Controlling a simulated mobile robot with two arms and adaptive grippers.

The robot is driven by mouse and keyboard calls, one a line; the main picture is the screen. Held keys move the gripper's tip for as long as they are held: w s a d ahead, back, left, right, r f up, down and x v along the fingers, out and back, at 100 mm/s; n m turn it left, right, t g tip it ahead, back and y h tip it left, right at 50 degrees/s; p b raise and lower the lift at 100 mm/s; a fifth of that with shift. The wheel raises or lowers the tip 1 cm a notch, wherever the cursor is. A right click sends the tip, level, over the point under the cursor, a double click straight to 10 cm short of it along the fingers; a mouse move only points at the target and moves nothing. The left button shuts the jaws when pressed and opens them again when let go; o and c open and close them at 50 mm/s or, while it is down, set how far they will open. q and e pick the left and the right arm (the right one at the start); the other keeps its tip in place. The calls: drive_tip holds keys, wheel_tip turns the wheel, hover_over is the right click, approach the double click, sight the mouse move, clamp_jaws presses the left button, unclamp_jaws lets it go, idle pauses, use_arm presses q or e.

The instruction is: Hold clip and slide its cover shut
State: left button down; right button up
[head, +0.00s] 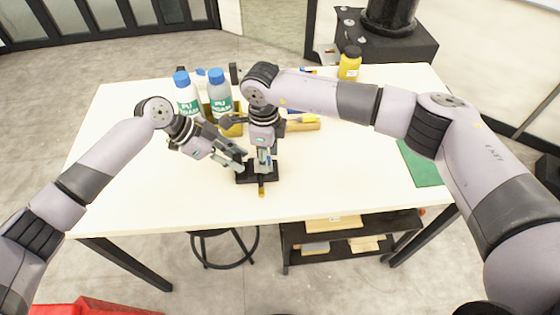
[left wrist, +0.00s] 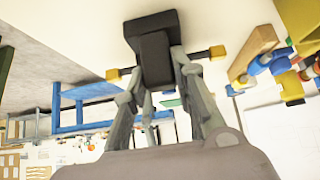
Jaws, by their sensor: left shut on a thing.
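The black clip (head: 245,178) is low over the white table near its front, with a short orange-brown piece (head: 261,189) poking out toward the front edge. My left gripper (head: 241,164) reaches in from the left and is shut on the clip. In the left wrist view the clip (left wrist: 154,48) is a dark block between my left fingers, with orange ends (left wrist: 216,52) sticking out on both sides. My right gripper (head: 264,165) points down over the clip, touching or very close to it. Its fingertips are too small to tell open from shut. The cover cannot be made out separately.
PU foam bottles (head: 220,97) with blue caps stand behind my left gripper. A yellow bottle (head: 350,63) stands at the back edge. A wooden block (head: 304,126) lies behind the right gripper. A green mat (head: 420,164) lies at right. The table's front left is clear.

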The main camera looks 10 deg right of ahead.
wheel_tip(320, 180, up, 12)
idle(0.4)
idle(0.3)
use_arm(q)
drive_tip(key=c, duration=1.2)
unclamp_jaws()
drive_tip(key=shift+c, duration=0.2)
drive_tip(key=v, duration=1.2)
